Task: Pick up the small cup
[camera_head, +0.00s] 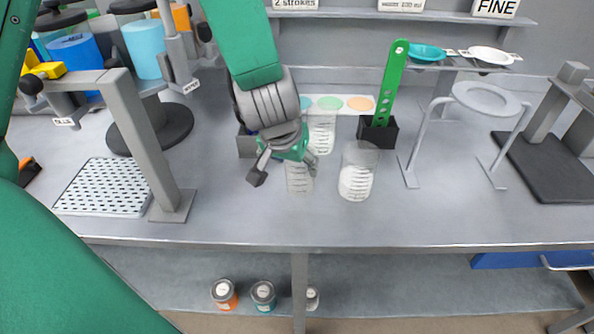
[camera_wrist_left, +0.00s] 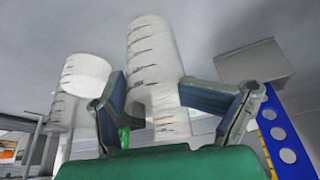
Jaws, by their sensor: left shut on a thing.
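The small cup (camera_head: 300,181) is clear with graduation lines and stands at the middle of the bench, partly hidden by my left gripper (camera_head: 283,172). The gripper comes down over it from behind and is shut on it. In the left wrist view a clear graduated cup (camera_wrist_left: 152,60) shows between the two fingers of the left gripper (camera_wrist_left: 165,100). A wider clear cup (camera_head: 357,178) stands just to the right, apart from the fingers. Another graduated cup (camera_head: 322,132) stands behind. My right gripper is not in view.
A black holder (camera_head: 378,136) with a green perforated strip (camera_head: 392,82) stands behind the cups. A grey stand (camera_head: 485,97) is at the right, a perforated tray (camera_head: 104,187) and post (camera_head: 146,140) at the left. The bench front (camera_head: 330,222) is clear.

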